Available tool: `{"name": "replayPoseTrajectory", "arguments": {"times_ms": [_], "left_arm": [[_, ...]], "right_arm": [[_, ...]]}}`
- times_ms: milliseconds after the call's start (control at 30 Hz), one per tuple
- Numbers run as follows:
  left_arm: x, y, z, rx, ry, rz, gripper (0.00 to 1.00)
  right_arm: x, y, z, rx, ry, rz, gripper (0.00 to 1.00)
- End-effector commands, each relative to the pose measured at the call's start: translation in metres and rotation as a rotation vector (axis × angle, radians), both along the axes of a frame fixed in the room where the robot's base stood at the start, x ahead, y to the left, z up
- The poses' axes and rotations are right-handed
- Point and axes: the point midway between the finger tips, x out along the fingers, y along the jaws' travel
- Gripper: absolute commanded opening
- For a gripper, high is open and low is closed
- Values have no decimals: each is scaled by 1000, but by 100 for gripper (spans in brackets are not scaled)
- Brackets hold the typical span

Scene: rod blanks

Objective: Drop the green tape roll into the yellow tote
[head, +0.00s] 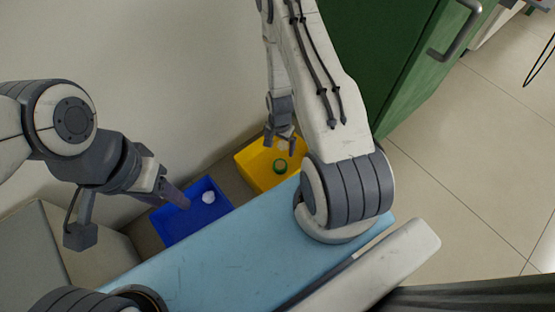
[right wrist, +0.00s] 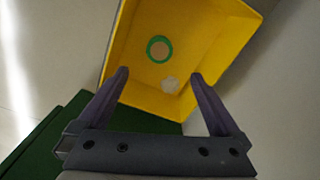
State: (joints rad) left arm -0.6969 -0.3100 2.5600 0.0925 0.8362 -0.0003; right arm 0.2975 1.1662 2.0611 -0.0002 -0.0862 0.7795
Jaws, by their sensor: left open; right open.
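The green tape roll (head: 280,172) lies inside the yellow tote (head: 256,172). In the right wrist view the roll (right wrist: 149,52) shows as a green ring on the floor of the yellow tote (right wrist: 206,45). My right gripper (head: 281,146) is over the yellow tote, open and empty. In the right wrist view its fingers (right wrist: 160,77) are spread, with the roll beyond them and apart from them. My left gripper (head: 178,199) is over the blue tote, open, and I see nothing held in it.
A blue tote (head: 180,226) with a white item (head: 208,197) in it stands left of the yellow one. A light blue surface (head: 235,260) is in front, and a green cabinet (head: 420,85) stands at the right.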

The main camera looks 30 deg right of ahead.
Motion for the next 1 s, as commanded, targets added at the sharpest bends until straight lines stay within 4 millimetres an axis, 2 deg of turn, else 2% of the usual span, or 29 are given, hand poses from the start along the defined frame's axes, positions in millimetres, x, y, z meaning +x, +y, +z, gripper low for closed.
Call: {"name": "replayPoseTrajectory", "arguments": {"times_ms": [33, 200, 367, 867, 967, 1000], "left_arm": [[0, 0, 11, 0, 0, 0, 50], [0, 0, 21, 0, 0, 0, 50], [0, 0, 24, 0, 0, 0, 50], [0, 0, 23, 0, 0, 0, 50], [0, 0, 25, 0, 0, 0, 50], [0, 0, 26, 0, 0, 0, 50]], "right_arm": [[0, 0, 16, 0, 0, 0, 100], [0, 0, 39, 0, -1, 0, 100], [0, 0, 46, 0, 1, 0, 100], [1, 1, 47, 0, 0, 4, 100], [8, 9, 62, -3, -6, 51, 100], [12, 16, 74, -2, -8, 89, 100]]}}
